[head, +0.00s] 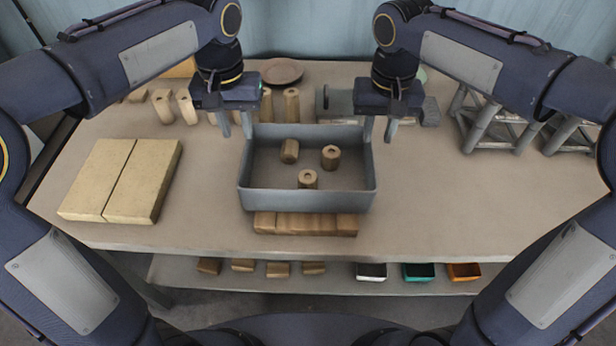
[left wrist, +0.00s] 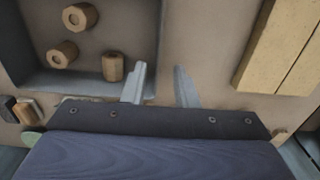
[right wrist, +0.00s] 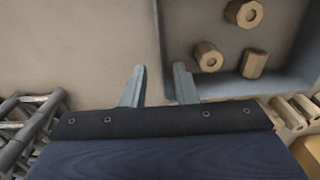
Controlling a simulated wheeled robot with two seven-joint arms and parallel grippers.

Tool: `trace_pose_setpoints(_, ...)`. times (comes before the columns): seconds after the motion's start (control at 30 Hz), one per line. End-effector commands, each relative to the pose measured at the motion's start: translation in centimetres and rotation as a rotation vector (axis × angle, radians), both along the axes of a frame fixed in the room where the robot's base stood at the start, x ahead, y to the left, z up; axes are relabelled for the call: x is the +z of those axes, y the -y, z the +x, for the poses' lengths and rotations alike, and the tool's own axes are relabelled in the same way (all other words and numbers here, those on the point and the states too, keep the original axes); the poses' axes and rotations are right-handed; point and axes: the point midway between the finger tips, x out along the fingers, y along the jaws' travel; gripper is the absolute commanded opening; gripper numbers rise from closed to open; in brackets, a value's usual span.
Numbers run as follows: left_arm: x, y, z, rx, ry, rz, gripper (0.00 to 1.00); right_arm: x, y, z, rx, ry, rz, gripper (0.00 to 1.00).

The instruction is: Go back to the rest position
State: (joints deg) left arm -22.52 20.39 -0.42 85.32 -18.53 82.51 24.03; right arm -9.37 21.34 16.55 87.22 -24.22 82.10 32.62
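My left gripper (head: 236,125) is at the left back corner of a grey bin (head: 308,203). My right gripper (head: 379,130) is at the right back corner of the bin. Its fingers are also apart, and the right wrist view shows one finger (right wrist: 184,82) on the bin's inner side and the other outside. Whether either gripper touches the wall I cannot tell. Three wooden hollow pieces (head: 307,179) lie in the bin.
Two pale slabs (head: 122,180) lie on the left of the table (head: 470,200). A wooden block row (head: 305,223) is in front of the bin. A brown plate (head: 282,71) and grey metal frames (head: 492,125) stand further back. Small coloured bins (head: 418,272) sit on the lower shelf.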

Motion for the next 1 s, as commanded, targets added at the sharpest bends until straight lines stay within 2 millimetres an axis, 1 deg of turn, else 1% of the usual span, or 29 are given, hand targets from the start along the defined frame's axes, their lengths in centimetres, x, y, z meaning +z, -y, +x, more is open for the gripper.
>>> trace_pose_setpoints(0.1, 0.0, 0.0, 0.0, 0.0, 0.0, 0.0, 0.26, 0.2, 0.0, 0.0, 0.0, 0.001, 0.0, 0.26)
trace_pose_setpoints(0.5, 0.0, 0.0, 0.0, 0.0, 0.0, 0.0, 0.26, 0.2, 0.0, 0.0, 0.0, 0.001, 0.0, 0.26)
trace_pose_setpoints(0.57, 0.1, -0.1, -0.1, 0.001, 0.001, -0.003, 0.26, 0.3, 0.1, -0.1, 0.0, 0.003, 0.001, 0.26)
trace_pose_setpoints(0.63, 0.4, -0.8, -0.7, 0.005, 0.009, -0.017, 0.26, 0.6, 0.7, -0.7, 0.0, 0.012, 0.008, 0.26)
trace_pose_setpoints(0.67, 0.5, -1.2, -1.1, 0.007, 0.015, -0.029, 0.26, 0.9, 1.1, -1.1, -0.001, 0.019, 0.014, 0.26)
trace_pose_setpoints(0.77, 1.2, -3.3, -3.4, 0.021, 0.049, -0.088, 0.26, 1.8, 3.0, -3.5, -0.002, 0.058, 0.049, 0.26)
trace_pose_setpoints(0.87, 1.6, -5.5, -7.0, 0.041, 0.108, -0.167, 0.26, 2.3, 5.2, -7.2, -0.011, 0.114, 0.102, 0.26)
trace_pose_setpoints(0.9, 1.6, -6.3, -8.6, 0.051, 0.136, -0.197, 0.26, 2.4, 5.9, -8.7, -0.016, 0.141, 0.128, 0.26)
trace_pose_setpoints(0.97, 1.4, -7.1, -10.9, 0.067, 0.18, -0.239, 0.26, 2.2, 6.9, -11.1, -0.026, 0.184, 0.164, 0.26)
trace_pose_setpoints(1.0, 1.1, -7.5, -12.4, 0.078, 0.213, -0.264, 0.26, 2.0, 7.4, -12.6, -0.035, 0.215, 0.189, 0.26)
